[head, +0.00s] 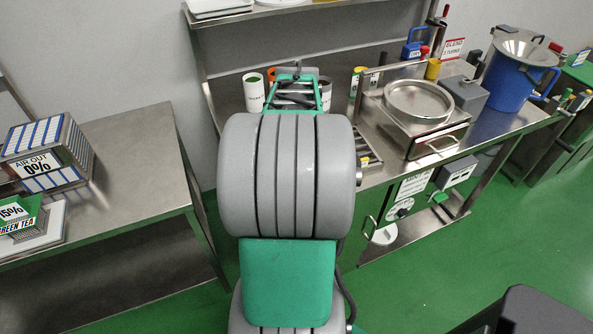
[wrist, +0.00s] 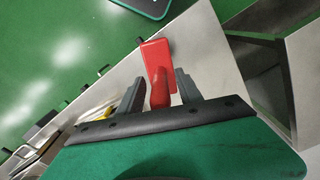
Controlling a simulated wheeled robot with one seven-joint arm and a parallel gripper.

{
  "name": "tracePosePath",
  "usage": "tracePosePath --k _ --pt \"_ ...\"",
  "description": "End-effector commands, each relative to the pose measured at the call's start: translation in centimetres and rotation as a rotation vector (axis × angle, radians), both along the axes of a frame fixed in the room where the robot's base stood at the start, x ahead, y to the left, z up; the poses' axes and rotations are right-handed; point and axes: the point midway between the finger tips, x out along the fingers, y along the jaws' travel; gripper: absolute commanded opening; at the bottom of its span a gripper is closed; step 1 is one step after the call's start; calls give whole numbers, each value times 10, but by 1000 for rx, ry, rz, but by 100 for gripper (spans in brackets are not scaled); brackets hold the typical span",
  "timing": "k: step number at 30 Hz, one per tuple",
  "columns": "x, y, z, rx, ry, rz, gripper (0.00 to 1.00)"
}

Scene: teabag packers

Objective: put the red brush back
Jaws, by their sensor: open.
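The red brush (wrist: 155,54) shows in the wrist view, with a blocky head and a narrower rounded handle that points toward my gripper. My gripper (wrist: 160,78) is open, its two dark fingers on either side of the handle. A gap shows on each side, and I cannot tell whether either finger touches the brush. The brush appears to be over or on a grey metal surface (wrist: 209,55). In the head view my own arm hides the gripper tips and the brush.
In the head view, a steel bench on the right holds a round metal pan (head: 418,103), a grey box (head: 464,94) and a blue bucket (head: 510,88). A white cup (head: 254,95) stands beside my wrist. A steel table (head: 135,150) stands left.

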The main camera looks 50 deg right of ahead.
Motion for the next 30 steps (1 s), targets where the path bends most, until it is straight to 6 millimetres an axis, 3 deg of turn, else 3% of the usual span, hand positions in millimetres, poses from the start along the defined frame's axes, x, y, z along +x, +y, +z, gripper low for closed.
tracePosePath --k 5,15,23,26,29,30 --pt "1 -1 24 -5 -4 0 42" --pt "1 -1 106 -2 -2 0 42" --pt "4 4 122 -3 -2 14 42" --pt "25 32 117 -23 -17 101 42" --pt "59 92 105 -58 -54 277 42" --pt "71 123 97 -76 -77 363 42"
